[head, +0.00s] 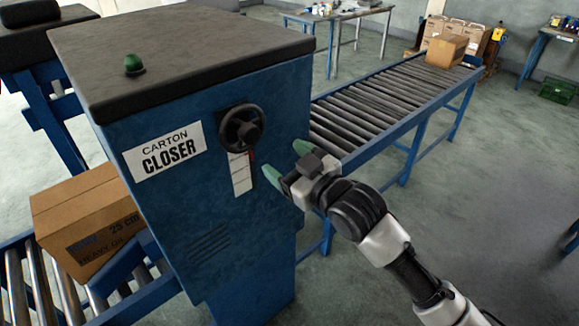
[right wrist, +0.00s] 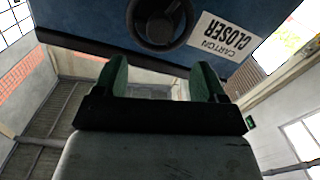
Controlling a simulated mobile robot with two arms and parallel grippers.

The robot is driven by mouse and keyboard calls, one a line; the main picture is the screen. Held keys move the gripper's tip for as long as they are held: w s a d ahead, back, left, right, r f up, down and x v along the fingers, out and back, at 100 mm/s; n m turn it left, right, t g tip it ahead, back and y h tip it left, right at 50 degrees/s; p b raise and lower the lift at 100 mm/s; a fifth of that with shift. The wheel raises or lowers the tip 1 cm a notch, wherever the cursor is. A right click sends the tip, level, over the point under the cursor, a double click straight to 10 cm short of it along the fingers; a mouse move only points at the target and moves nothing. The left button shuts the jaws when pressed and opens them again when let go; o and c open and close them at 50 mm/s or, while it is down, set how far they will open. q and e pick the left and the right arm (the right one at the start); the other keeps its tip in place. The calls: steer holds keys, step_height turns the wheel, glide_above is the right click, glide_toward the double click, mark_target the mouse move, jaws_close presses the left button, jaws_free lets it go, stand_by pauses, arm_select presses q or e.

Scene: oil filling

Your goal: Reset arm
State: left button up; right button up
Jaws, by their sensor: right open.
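My right gripper (head: 286,163) is open and empty in front of the blue carton closer machine (head: 215,225). Its green fingertips stand apart, to the right of and a little below the black round handwheel (head: 242,127). In the right wrist view the open fingers (right wrist: 160,80) point toward the machine, with the handwheel (right wrist: 160,22) ahead of them. The wheel is not between the fingers, and I see no contact. A white label (head: 164,152) reads "CARTON CLOSER". A white scale strip (head: 240,173) is below the wheel. My left gripper is not in view.
A cardboard box (head: 88,215) lies on rollers left of the machine. A roller conveyor (head: 385,100) runs to the back right and carries another box (head: 446,51). A green button (head: 133,64) is on the machine top.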

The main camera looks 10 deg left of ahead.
steer(key=shift+s+d, duration=0.15)
steer(key=shift+d, duration=0.05)
stand_by(0.3)
